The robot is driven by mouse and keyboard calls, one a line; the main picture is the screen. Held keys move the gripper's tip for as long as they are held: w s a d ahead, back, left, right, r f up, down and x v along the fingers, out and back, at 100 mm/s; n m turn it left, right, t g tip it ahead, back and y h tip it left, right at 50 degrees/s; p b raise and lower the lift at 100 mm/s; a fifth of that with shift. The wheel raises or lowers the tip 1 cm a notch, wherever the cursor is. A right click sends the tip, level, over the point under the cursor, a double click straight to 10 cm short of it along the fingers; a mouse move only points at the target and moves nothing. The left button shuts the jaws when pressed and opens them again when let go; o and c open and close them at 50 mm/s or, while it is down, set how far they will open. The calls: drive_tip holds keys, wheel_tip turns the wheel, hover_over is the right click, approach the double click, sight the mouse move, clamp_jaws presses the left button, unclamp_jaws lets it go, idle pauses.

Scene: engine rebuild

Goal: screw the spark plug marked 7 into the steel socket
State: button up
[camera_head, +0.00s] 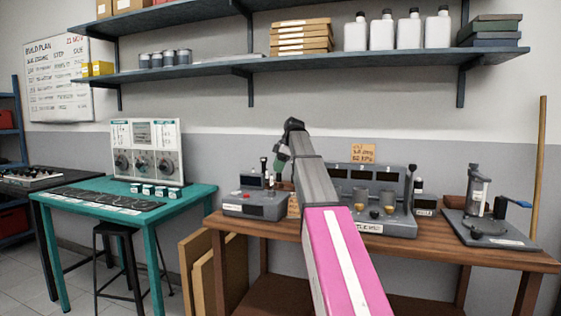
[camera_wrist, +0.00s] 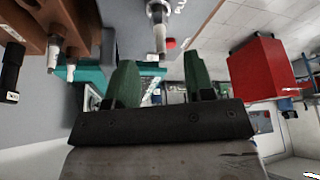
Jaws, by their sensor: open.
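My gripper (camera_wrist: 161,72) is open, with two green fingers apart and nothing visible between them. In the head view my gripper (camera_head: 280,160) is small and partly hidden by my arm, above the grey fixture at the workbench's left end. In the wrist view a silvery cylindrical piece (camera_wrist: 158,22) with a narrower end points toward the gap between the fingers, apart from both. I cannot tell whether it is the spark plug or part of the socket. No mark 7 is readable in either view.
The grey fixture (camera_head: 258,205) and a larger grey rack (camera_head: 392,222) stand on the brown workbench (camera_head: 480,254), with a lever press (camera_head: 481,210) at right. A teal table (camera_head: 188,197) holds a dial panel (camera_head: 147,150). A red box (camera_wrist: 262,68) shows in the wrist view.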

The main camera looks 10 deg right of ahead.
sight(272, 184)
drive_tip(key=x, duration=0.7)
drive_tip(key=shift+a+f, duration=0.1)
drive_tip(key=shift+f, duration=0.1)
clamp_jaws()
drive_tip(key=m+t, duration=0.1)
drive_tip(key=m, duration=0.2)
drive_tip(key=shift+s+m, duration=0.15)
drive_tip(key=shift+m, duration=0.15)
drive_tip(key=m+t, duration=0.1)
drive_tip(key=m, duration=0.2)
drive_tip(key=m+t+h, duration=0.1)
drive_tip(key=m, duration=0.1)
drive_tip(key=shift+m+h, duration=0.3)
drive_tip(key=shift+m, duration=0.1)
drive_tip(key=m+h, duration=0.1)
drive_tip(key=m, duration=0.3)
drive_tip(key=shift+t+h, duration=0.3)
drive_tip(key=shift+h, duration=0.1)
drive_tip(key=m+h, duration=0.2)
drive_tip(key=m, duration=0.4)
